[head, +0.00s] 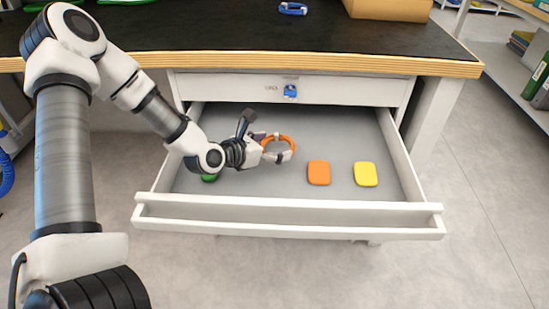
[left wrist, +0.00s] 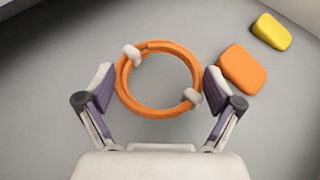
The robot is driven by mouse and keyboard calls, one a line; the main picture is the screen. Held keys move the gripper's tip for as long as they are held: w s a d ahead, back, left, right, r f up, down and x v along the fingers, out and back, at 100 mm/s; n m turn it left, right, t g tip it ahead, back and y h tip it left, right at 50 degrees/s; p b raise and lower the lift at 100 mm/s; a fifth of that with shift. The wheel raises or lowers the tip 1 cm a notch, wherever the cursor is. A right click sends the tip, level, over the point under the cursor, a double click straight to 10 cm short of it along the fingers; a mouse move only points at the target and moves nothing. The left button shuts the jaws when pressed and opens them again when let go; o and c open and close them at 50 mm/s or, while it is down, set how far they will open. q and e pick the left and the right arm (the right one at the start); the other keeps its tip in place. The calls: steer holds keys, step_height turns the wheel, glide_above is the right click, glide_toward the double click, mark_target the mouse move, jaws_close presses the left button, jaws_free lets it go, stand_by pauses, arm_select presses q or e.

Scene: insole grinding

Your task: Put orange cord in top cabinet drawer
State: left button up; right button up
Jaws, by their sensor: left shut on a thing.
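The orange cord (head: 281,137) is a coiled ring with pale ties, above the floor of the open drawer (head: 290,231) in the head view. It also shows in the left wrist view (left wrist: 183,50). My left gripper (head: 271,148) reaches into the drawer space from the left and is shut on the cord, with one purple-padded finger on each side of the ring. The gap between cord and drawer floor is hard to judge. My right gripper is not in view.
An orange block (head: 319,173) and a yellow block (head: 366,174) lie in the drawer right of the cord. A green item (head: 209,178) is partly hidden under my arm. A shut front with a blue lock (head: 290,92) is above, under the black tabletop (head: 200,40).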

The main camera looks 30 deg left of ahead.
arm_select(q)
step_height(320, 180, down, 2)
steer(key=shift+f, duration=0.2)
steer(key=shift+f+b, duration=0.2)
steer(key=shift+b, duration=0.3)
steer(key=o, duration=0.9)
steer(key=shift+r, duration=0.1)
